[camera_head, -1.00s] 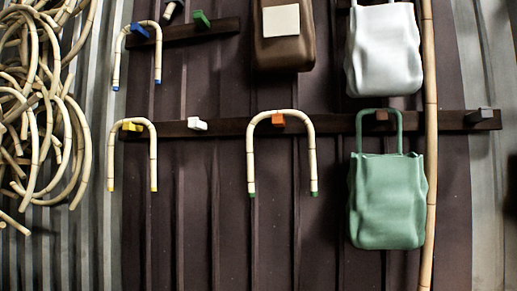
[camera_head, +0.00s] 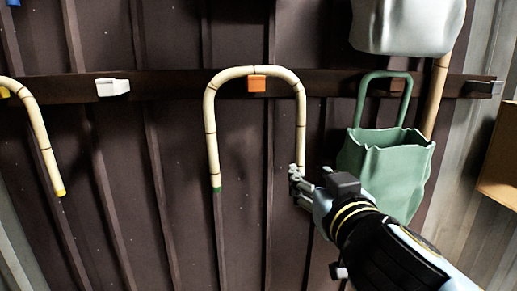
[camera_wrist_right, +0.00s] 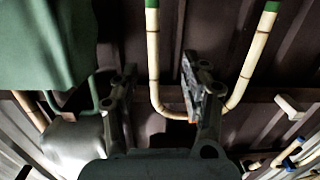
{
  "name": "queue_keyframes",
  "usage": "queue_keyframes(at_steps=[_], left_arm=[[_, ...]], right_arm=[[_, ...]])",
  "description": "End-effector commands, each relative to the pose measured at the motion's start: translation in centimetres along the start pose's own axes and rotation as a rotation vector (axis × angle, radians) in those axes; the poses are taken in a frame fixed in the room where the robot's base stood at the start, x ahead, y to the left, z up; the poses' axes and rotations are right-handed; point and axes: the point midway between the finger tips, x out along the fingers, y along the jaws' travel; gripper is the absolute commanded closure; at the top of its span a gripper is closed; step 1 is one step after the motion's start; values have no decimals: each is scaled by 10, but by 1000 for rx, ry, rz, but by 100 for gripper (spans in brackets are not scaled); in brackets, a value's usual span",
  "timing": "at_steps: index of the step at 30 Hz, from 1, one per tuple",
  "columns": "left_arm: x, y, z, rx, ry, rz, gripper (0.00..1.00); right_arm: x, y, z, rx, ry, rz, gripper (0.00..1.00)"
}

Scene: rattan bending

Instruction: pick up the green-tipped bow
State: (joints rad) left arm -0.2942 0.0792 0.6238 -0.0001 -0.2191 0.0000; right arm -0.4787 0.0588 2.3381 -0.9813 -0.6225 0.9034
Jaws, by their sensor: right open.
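The green-tipped bow (camera_head: 255,72) is a pale rattan arch hanging upright on an orange peg (camera_head: 257,84). Its left green tip (camera_head: 216,189) shows; its right tip is hidden behind my right gripper in the head view. My right gripper (camera_head: 299,184) is open and empty at the lower end of the bow's right leg. In the upside-down right wrist view, the bow (camera_wrist_right: 154,60) has one leg between the open fingers of the right gripper (camera_wrist_right: 160,85) as seen, with both green tips at the top. Contact cannot be told. My left gripper is not in view.
A green bag (camera_head: 385,160) hangs just right of my right gripper, with a white bag (camera_head: 412,25) above. A yellow-tipped bow (camera_head: 42,140) hangs at the left. An empty white peg (camera_head: 112,87) sits on the dark rail (camera_head: 170,84). The wall below the bow is bare.

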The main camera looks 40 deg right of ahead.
Motion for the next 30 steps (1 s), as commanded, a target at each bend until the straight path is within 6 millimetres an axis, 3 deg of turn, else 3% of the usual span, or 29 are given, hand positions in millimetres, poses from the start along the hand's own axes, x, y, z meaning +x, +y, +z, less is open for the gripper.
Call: queue_keyframes(at_steps=[1,5,13,17,25,30], left_arm=[[-6,0,1,0,-3,0,60],[-13,-1,4,0,-9,0,60],[-26,-1,17,1,-29,1,60],[-30,-2,9,0,-19,1,60],[-50,-4,-4,0,-1,0,60],[-51,-4,-4,0,-1,0,60]], right_arm=[[-4,4,-20,17,25,11,54],[3,9,-40,33,60,21,54],[44,10,-42,32,59,23,54],[54,10,-42,34,58,24,54],[94,10,-45,33,58,23,54],[101,10,-43,34,57,23,54]])
